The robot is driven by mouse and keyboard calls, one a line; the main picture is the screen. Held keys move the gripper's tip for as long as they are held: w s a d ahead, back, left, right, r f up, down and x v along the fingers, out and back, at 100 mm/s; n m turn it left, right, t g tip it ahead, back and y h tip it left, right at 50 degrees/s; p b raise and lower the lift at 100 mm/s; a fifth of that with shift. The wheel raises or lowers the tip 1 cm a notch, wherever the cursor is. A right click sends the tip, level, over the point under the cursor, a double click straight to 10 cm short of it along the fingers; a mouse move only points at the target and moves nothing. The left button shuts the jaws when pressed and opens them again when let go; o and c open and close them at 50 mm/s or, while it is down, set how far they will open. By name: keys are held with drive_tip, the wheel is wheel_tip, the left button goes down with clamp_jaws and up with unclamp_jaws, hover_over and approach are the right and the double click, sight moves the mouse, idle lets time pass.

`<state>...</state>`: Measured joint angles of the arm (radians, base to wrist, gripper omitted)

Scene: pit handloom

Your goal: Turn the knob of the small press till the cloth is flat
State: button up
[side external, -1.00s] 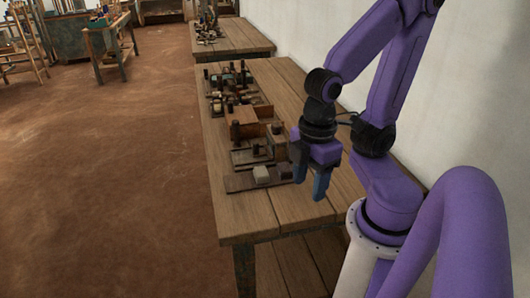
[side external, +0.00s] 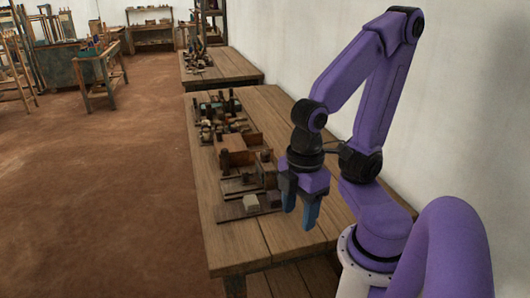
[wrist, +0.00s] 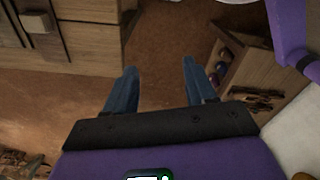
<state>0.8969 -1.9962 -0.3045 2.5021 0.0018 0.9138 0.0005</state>
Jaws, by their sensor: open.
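My gripper (side external: 299,218) is open and empty, fingers pointing down, beside the front right of the bench's group of small things. In the wrist view its two blue fingers (wrist: 160,68) stand apart with brown floor showing between them. A flat dark board (side external: 230,212) with a pale block (side external: 250,203) lies left of the fingers, apart from them. Behind it is a low wooden piece with dark upright posts (side external: 265,156). I cannot tell which piece is the small press. No knob or cloth can be made out.
The wooden bench (side external: 235,255) is bare at its front end. A wooden box (side external: 236,150) and several small dark pieces (side external: 215,112) crowd its left side farther back. A second bench (side external: 235,73) stands behind, and a white wall (side external: 460,120) is on the right.

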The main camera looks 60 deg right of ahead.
drive_tip(key=w+m, duration=0.1)
drive_tip(key=w, duration=0.1)
drive_tip(key=w+r+m, duration=0.1)
drive_tip(key=w, duration=0.2)
drive_tip(key=w+r+m, duration=0.1)
drive_tip(key=w+m, duration=0.1)
drive_tip(key=shift+w, duration=0.25)
drive_tip(key=w+d+r+m, duration=0.1)
drive_tip(key=w+d+m, duration=0.15)
drive_tip(key=w, duration=0.25)
wheel_tip(320, 180, up, 3)
drive_tip(key=m, duration=1.5)
hover_over(265, 152)
wheel_tip(265, 152, down, 17)
drive_tip(key=shift+s+r, duration=0.15)
drive_tip(key=shift+r, duration=0.05)
